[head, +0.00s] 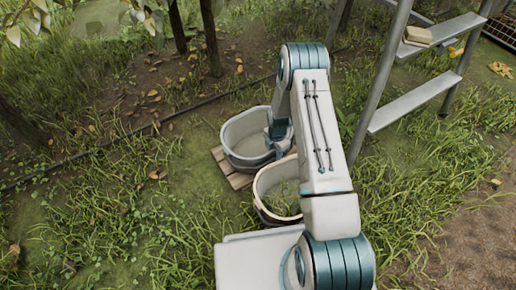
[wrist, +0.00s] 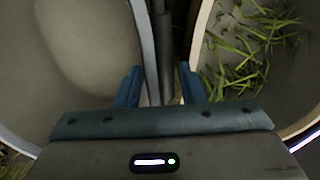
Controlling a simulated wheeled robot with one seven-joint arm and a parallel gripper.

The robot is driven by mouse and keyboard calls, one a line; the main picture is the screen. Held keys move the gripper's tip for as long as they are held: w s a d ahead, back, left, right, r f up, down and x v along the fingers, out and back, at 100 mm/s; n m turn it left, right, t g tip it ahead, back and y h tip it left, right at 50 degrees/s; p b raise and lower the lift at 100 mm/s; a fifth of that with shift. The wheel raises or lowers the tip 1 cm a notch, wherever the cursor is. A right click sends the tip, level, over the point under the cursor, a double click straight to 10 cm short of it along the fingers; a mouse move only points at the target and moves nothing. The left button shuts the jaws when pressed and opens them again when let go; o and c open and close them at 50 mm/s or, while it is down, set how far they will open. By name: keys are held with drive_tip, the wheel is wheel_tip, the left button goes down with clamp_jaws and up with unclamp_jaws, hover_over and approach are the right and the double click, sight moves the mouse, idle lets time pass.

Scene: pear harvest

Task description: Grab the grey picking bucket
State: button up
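The grey picking bucket (head: 238,158) stands upright and looks empty on a wooden pallet. My gripper (head: 279,150) is at its right rim in the head view, partly hidden by my arm. In the wrist view the bucket's grey inside (wrist: 85,45) fills the left. There my gripper (wrist: 159,86) has its two blue fingers apart, with the bucket's rim between them. The left finger is on the inner side of the rim, the right finger outside it. I cannot tell whether either finger touches the wall.
A cream bucket (head: 264,190) with grass showing inside stands close in front, partly behind my arm; it also fills the right of the wrist view (wrist: 235,85). The wooden pallet (head: 239,181) shows low. A ladder (head: 420,104) stands at right, tree trunks (head: 210,40) behind. Grass at left is open.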

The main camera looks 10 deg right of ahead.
wheel_tip(320, 180, down, 2)
drive_tip(key=shift+f, duration=0.1)
clamp_jaws()
drive_tip(key=shift+r, duration=0.3)
